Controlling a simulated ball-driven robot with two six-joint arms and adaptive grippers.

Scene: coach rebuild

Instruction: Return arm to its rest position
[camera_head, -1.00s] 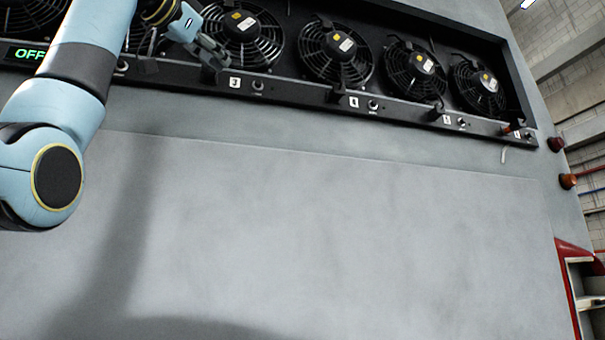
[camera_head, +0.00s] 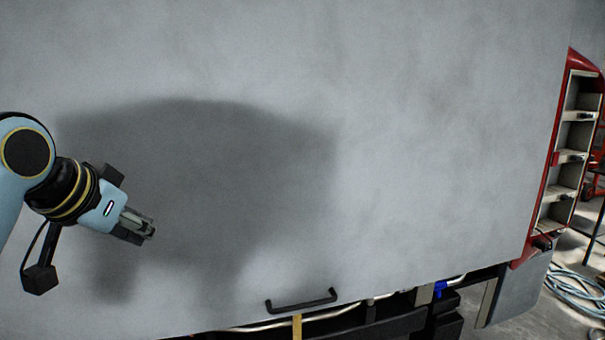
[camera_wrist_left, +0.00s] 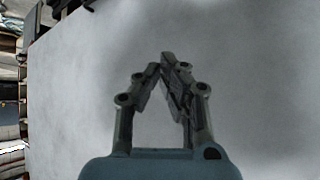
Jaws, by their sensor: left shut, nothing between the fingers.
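My left arm comes in from the left edge in the head view, light blue with a dark joint cap (camera_head: 27,152). Its gripper (camera_head: 148,230) points right and slightly down in front of a large grey panel (camera_head: 420,130). In the left wrist view the fingers (camera_wrist_left: 162,68) are together at their tips with nothing between them. The panel fills the background there, and the gripper appears apart from it. My right gripper is not in view.
A black handle (camera_head: 302,302) is on the panel's lower edge, with pipes and dark parts below it. A red-framed shelf (camera_head: 545,190) stands at the right. A coil of pale blue hose (camera_head: 575,290) lies on the floor. The panel front is otherwise clear.

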